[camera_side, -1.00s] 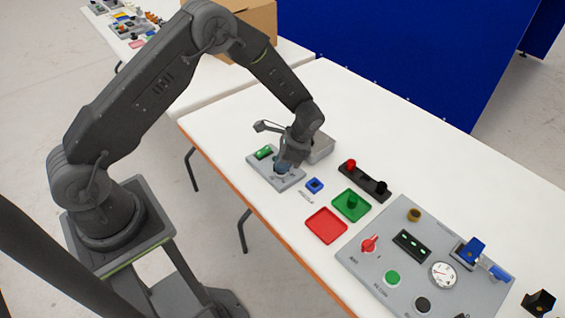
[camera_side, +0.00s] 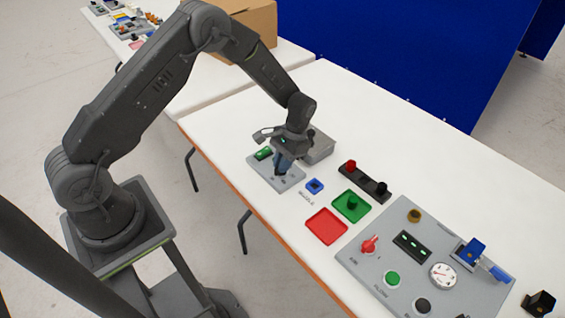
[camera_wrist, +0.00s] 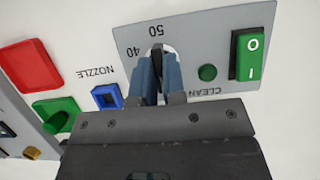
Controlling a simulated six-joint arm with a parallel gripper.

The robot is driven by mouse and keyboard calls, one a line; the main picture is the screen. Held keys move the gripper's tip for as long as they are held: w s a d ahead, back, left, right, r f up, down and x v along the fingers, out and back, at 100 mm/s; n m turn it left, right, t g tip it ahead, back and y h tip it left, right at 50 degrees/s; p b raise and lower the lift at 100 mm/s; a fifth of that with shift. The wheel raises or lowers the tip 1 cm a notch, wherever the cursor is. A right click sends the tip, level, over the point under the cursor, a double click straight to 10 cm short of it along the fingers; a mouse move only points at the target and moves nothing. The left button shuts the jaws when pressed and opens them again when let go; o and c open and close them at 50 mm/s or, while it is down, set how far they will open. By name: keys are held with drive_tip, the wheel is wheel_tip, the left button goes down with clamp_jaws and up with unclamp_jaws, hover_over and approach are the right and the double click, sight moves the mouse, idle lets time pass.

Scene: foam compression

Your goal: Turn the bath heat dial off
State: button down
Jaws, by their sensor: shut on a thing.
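The bath heat dial (camera_wrist: 157,50) is a dark knob on a small light grey panel (camera_wrist: 205,32), with the numbers 40 and 50 printed beside it in the wrist view. My gripper (camera_wrist: 157,72) has blue fingers on both sides of the knob and is shut on it. The fingers hide most of the dial, so its exact setting cannot be read. In the side view my gripper (camera_side: 282,165) reaches down onto the grey panel (camera_side: 293,182). A green rocker switch (camera_wrist: 249,56) and a round green button (camera_wrist: 207,73) sit on the same panel.
A grey box (camera_side: 319,150) stands close behind my gripper. To the right lie a blue square holder (camera_side: 314,186), a red tray (camera_side: 326,226), a green tray (camera_side: 341,208), a black block (camera_side: 364,181) with a red knob, and a large control panel (camera_side: 362,273).

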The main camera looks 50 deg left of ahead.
idle(0.5)
drive_tip(key=c, duration=1.2)
unclamp_jaws()
drive_tip(key=v, duration=1.3)
drive_tip(key=shift+r, duration=0.4)
